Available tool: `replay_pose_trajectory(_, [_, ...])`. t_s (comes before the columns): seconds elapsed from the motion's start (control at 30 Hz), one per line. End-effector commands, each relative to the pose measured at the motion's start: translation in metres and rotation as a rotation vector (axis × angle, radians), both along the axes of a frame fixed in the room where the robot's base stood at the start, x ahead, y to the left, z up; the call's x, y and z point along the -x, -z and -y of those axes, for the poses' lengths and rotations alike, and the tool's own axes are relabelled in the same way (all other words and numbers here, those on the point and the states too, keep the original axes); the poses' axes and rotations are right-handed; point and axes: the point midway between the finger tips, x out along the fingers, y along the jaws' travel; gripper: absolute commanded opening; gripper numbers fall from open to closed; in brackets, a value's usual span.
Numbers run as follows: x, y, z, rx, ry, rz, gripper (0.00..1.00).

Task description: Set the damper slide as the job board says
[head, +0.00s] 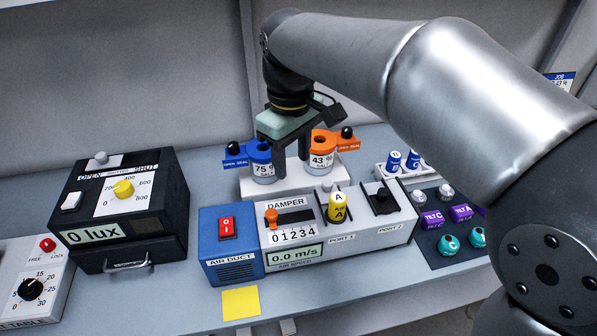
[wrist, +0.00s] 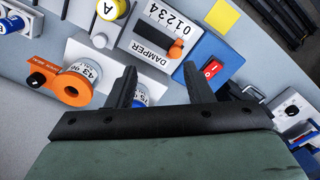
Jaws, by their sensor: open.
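The damper slide's orange knob (head: 271,216) stands at the left end of its dark slot, by the 0 of a 0–4 scale. In the wrist view the knob (wrist: 176,48) also sits at the 0 end. The display (head: 295,256) below reads 0.0 m/s. My gripper (head: 291,166) is open and empty, above and behind the damper panel, near the blue and orange cups. In the wrist view its fingers (wrist: 160,72) are apart, with the damper panel beyond them. The job board (head: 560,80) is at the far right, mostly hidden by my arm; its setting cannot be read in full.
A blue air duct box (head: 231,270) with a red switch adjoins the damper panel. A yellow cylinder marked A (head: 342,206) stands in port 1, right of the slot. The blue cup (head: 259,158) and orange cup (head: 322,155) stand behind. A black lux box (head: 120,210) is left.

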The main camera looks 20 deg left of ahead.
Motion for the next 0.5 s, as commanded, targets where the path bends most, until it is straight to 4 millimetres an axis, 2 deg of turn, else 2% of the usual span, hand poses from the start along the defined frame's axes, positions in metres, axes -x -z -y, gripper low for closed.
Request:
replay_pose_trajectory(0.03, [0.007, -0.01, -0.023, -0.001, -0.063, -0.002, 0.47])
replay_pose_trajectory(0.13, [0.015, -0.018, -0.046, -0.002, -0.136, -0.005, 0.47])
replay_pose_trajectory(0.27, [0.018, -0.012, -0.053, -0.001, -0.158, -0.006, 0.47])
replay_pose_trajectory(0.37, [0.018, 0.002, -0.052, 0.0, -0.155, -0.007, 0.47])
replay_pose_trajectory(0.5, [0.018, 0.03, -0.051, 0.0, -0.154, -0.008, 0.47])
